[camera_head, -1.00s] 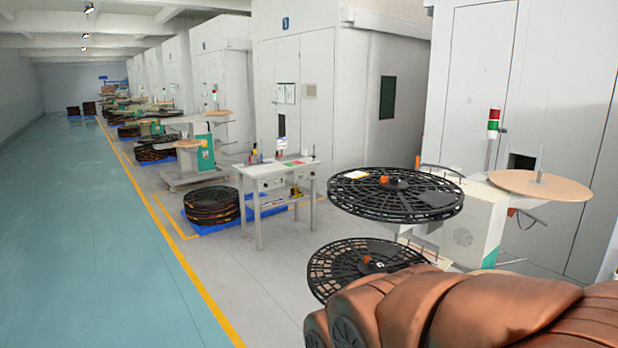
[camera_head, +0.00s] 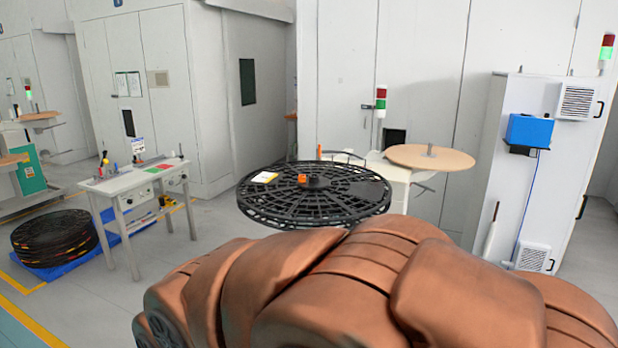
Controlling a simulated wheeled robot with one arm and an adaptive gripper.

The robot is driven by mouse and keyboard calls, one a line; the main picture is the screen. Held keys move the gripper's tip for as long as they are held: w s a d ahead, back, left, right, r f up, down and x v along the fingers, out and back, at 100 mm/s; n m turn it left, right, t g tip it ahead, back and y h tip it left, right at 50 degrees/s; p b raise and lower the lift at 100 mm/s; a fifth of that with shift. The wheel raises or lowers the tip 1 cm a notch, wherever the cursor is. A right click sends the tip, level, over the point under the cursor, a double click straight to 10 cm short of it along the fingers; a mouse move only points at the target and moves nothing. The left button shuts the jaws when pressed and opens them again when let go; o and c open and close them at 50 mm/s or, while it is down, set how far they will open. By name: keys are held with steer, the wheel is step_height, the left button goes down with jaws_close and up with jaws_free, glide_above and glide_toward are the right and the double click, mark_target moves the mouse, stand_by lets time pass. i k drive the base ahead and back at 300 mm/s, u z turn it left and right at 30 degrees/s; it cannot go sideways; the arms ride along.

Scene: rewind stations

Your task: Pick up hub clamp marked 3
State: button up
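A small orange piece (camera_head: 302,178) sits beside the black hub at the centre of a large black spoked reel (camera_head: 262,209). It may be a hub clamp, but it is too small to show any mark, so I cannot tell whether it bears a 3. Small coloured items (camera_head: 136,158) stand on the white work table (camera_head: 118,184) at the left, also too small to read. My gripper is not in view. The copper-brown covering of my arm fills the lower middle and right and hides the floor and whatever is below the reel.
A white machine with a tan round disc (camera_head: 430,157) stands behind the reel. A white cabinet (camera_head: 490,160) with a blue box (camera_head: 530,131) is at the right. A stack of black reels (camera_head: 54,240) lies on a blue base at the left. Grey floor shows between table and reel.

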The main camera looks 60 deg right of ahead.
mark_target(315, 183)
steer(key=z, duration=0.75)
steer(key=i, duration=0.8)
steer(key=z, duration=0.95)
